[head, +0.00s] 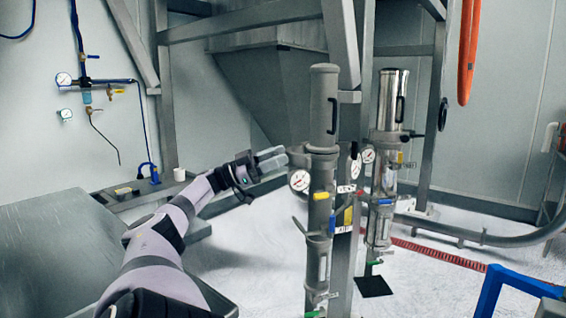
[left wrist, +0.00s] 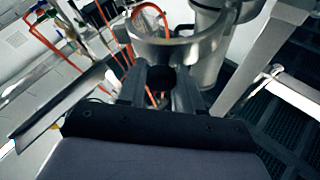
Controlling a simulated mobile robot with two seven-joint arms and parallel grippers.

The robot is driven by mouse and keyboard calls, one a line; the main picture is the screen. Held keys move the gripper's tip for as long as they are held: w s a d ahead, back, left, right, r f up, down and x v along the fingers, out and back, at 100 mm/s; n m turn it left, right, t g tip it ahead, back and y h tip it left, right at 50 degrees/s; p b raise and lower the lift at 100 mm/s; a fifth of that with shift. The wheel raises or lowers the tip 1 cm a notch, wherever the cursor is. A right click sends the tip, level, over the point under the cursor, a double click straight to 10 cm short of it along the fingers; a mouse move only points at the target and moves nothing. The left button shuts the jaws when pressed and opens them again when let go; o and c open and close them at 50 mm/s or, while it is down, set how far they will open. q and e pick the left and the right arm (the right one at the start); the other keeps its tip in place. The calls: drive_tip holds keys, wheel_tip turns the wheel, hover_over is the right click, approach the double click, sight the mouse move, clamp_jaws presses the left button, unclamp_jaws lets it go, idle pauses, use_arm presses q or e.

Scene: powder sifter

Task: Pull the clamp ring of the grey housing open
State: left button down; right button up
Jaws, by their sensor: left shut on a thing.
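The grey housing (head: 323,105) is a tall upright cylinder on a pipe column in the middle of the head view. Its clamp ring (head: 320,149) sits at the housing's lower end. In the left wrist view a curved grey metal band of the clamp ring (left wrist: 175,50) arcs across the top, with the housing's cylinder (left wrist: 212,50) to its right. My left gripper (head: 284,156) reaches in from the left at ring height. In the left wrist view its fingers (left wrist: 160,88) are shut on the near edge of the ring. The ring's far side is partly hidden.
A pressure gauge (head: 299,180) sits just below the ring. A second column with a shiny cylinder (head: 391,100) stands to the right. A grey frame post (head: 343,60) is close behind the housing. A metal table (head: 60,240) is at the left.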

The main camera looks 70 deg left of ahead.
use_arm(q)
drive_tip(key=shift+s+a+m+h+b, duration=0.25)
drive_tip(key=shift+a+m+h+b, duration=0.1)
drive_tip(key=shift+h+b, duration=0.15)
drive_tip(key=shift+a+g+h, duration=0.15)
drive_tip(key=shift+g+h, duration=0.15)
drive_tip(key=shift+h, duration=0.1)
drive_tip(key=c, duration=0.8)
unclamp_jaws()
drive_tip(key=shift+r, duration=0.1)
drive_tip(key=shift+r+p, duration=3.45)
drive_tip(key=shift+r, duration=6.45)
